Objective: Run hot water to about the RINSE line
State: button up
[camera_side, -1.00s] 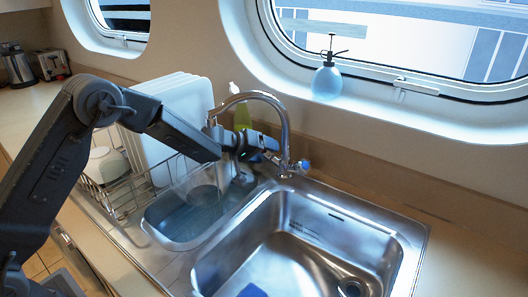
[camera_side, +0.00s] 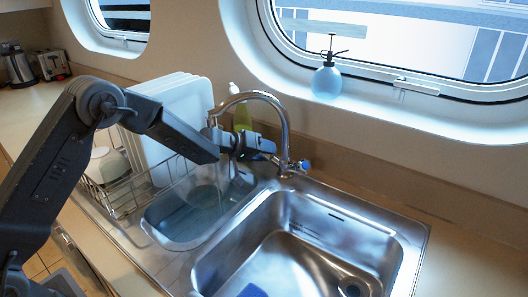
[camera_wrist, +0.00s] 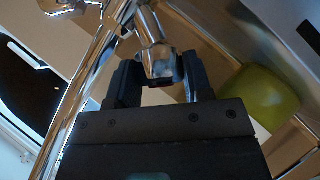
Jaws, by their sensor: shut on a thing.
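The chrome tap (camera_side: 281,108) arches over the left bowl, its spout end above a clear tub (camera_side: 160,240). Bluish water (camera_side: 182,222) stands in the tub, and a faint thin stream seems to fall into it. I cannot make out a RINSE line. My gripper (camera_side: 268,146) is at the tap's left side, just behind the spout column. In the wrist view my gripper (camera_wrist: 160,75) is shut on a chrome tap handle (camera_wrist: 158,62) with a small red mark at its end. The blue-marked handle (camera_side: 304,165) sticks out free on the right.
The right sink bowl (camera_side: 290,235) holds a blue item (camera_side: 252,290). White boards (camera_side: 180,105) stand in a wire rack (camera_side: 115,192) behind the tub. A green bottle (camera_side: 242,120) is behind the tap; a spray bottle (camera_side: 326,82) stands on the sill.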

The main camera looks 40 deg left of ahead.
jog(key=o, duration=0.9)
jog(key=shift+o, duration=0.2)
jog(key=v, duration=1.2)
jog(key=shift+a+f, duration=0.1)
